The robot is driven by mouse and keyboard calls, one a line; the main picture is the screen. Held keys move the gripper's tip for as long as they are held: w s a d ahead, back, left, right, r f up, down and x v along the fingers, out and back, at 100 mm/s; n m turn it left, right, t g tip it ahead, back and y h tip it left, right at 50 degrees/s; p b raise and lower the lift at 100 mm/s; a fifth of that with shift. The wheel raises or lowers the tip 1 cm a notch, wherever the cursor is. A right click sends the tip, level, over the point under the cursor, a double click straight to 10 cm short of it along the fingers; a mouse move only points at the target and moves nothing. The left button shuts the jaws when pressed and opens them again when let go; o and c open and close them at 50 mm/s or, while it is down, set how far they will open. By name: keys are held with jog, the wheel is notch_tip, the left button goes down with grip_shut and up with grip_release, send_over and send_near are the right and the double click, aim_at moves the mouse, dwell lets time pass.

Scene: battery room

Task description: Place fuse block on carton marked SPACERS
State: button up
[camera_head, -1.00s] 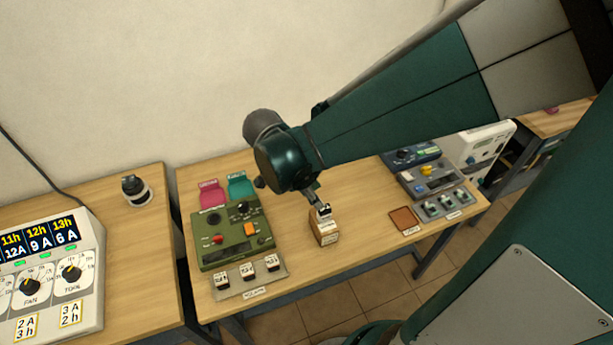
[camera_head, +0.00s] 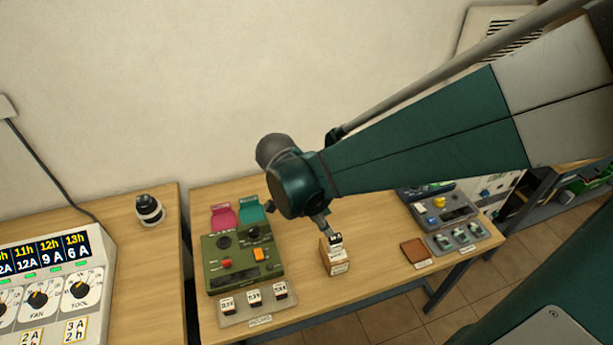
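A small brown carton (camera_head: 337,263) with a white label stands on the middle table; its lettering is too small to read. A small black-and-white block (camera_head: 335,240), which looks like a fuse block, is at the carton's top. I cannot tell whether it rests there or is held just above. My gripper (camera_head: 326,228) reaches down to this block from the upper left. My wrist hides most of the gripper, and its fingers are too small to show whether they are shut on the block.
A green control unit (camera_head: 235,263) stands left of the carton, with several white blocks on a grey tray (camera_head: 241,317) before it. A brown pad (camera_head: 414,249) and grey switch units (camera_head: 446,212) are to the right. Bare tabletop surrounds the carton.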

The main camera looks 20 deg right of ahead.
jog(key=s+r+n+t+y, duration=0.2)
jog(key=r+n+t, duration=0.1)
jog(key=r+n, duration=0.4)
jog(key=s+r+n+t+y, duration=0.2)
jog(key=r+n, duration=0.5)
jog(key=n, duration=0.4)
jog(key=shift+s+a+r+t, duration=0.2)
jog(key=shift+s+t, duration=0.55)
jog(key=shift+t, duration=0.35)
jog(key=shift+f+b, duration=1.7)
jog(key=shift+f, duration=0.05)
